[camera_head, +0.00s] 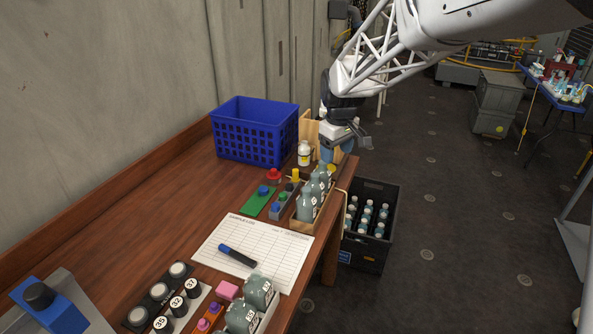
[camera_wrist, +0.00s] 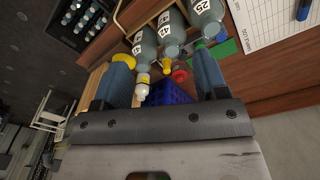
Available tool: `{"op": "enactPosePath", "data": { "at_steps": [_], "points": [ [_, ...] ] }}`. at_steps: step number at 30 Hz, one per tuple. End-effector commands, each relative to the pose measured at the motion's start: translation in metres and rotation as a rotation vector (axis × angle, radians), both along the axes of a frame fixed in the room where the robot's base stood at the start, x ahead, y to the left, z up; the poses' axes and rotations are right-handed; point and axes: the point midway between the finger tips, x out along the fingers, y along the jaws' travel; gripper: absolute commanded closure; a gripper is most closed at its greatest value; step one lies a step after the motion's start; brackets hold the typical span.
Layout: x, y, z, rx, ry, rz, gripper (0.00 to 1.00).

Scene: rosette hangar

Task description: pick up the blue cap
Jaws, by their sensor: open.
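My gripper (camera_head: 343,148) is open at the far right end of the wooden table, above the row of numbered bottles. In the wrist view its two blue-grey fingers (camera_wrist: 163,62) are apart, with nothing held between them. A round blue cap (camera_head: 263,190) sits on a green plate (camera_head: 254,204) left of the bottles. A second blue cap (camera_head: 276,207) is on a grey strip beside it, and I cannot tell which one is named. Both are apart from my gripper.
A blue crate (camera_head: 254,131) stands behind. A white bottle (camera_head: 304,153), red cap (camera_head: 274,174) and yellow cap (camera_head: 295,174) are near my gripper. Grey bottles (camera_head: 306,206) line the table edge. A log sheet (camera_head: 232,238) with a blue marker (camera_head: 238,256) lies in front. A black crate (camera_head: 373,247) is on the floor.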

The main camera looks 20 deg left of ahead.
Motion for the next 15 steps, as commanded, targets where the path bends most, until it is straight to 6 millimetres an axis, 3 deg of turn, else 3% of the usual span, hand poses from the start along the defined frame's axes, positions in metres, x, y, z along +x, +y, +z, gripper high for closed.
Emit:
{"op": "enactPosePath", "data": {
  "at_steps": [1,15],
  "points": [
    [0.005,0.018,-0.009,-0.004,0.004,0.03,0.33],
    [0.033,0.165,-0.089,-0.03,0.036,0.309,0.33]
  ]
}}
